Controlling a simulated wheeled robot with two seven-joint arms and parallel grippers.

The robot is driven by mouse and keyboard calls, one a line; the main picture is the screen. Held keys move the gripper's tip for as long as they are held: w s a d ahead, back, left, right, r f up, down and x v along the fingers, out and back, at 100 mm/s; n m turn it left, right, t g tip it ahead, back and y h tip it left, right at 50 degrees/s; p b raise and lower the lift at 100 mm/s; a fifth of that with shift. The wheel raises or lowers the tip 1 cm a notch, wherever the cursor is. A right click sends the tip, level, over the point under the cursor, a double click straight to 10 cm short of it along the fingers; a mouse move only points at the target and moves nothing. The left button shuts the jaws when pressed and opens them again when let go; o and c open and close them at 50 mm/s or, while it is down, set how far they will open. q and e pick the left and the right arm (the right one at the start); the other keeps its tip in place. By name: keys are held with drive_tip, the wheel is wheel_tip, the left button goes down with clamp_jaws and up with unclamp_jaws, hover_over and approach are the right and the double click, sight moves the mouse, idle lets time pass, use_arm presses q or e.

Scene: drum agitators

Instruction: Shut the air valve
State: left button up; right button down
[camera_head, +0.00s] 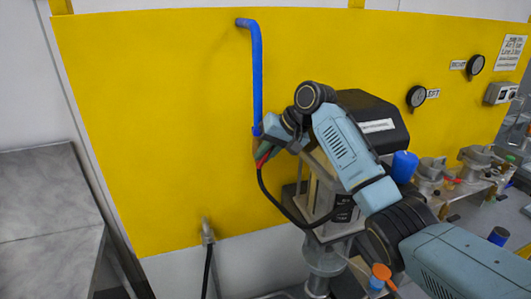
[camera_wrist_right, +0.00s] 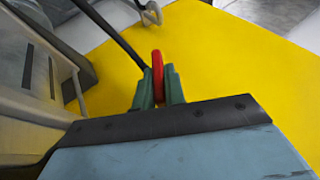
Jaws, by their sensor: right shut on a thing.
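The air valve's red handle (camera_wrist_right: 157,68) stands upright between the two green fingers of my right gripper (camera_wrist_right: 159,92) in the wrist view. The fingers are shut on it. In the head view my right gripper (camera_head: 264,148) is at the lower end of the blue air pipe (camera_head: 257,80), and only a little of the red handle (camera_head: 263,159) shows below it. A black hose (camera_head: 270,192) hangs from the valve. The valve body is mostly hidden by my gripper. My left gripper is not in view.
A yellow wall panel (camera_head: 160,130) is behind the valve. A machine with a black cover (camera_head: 372,118) stands close on the right, behind my arm. A grey table (camera_head: 45,215) is at the left. Gauges (camera_head: 416,97) are on the wall at the right.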

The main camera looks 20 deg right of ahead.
drive_tip(key=c, duration=1.5)
unclamp_jaws()
drive_tip(key=shift+o, duration=0.2)
drive_tip(key=b+v, duration=0.2)
drive_tip(key=v, duration=1.1)
drive_tip(key=shift+r+b, duration=0.25)
drive_tip(key=shift+b, duration=0.05)
drive_tip(key=shift+d, duration=0.1)
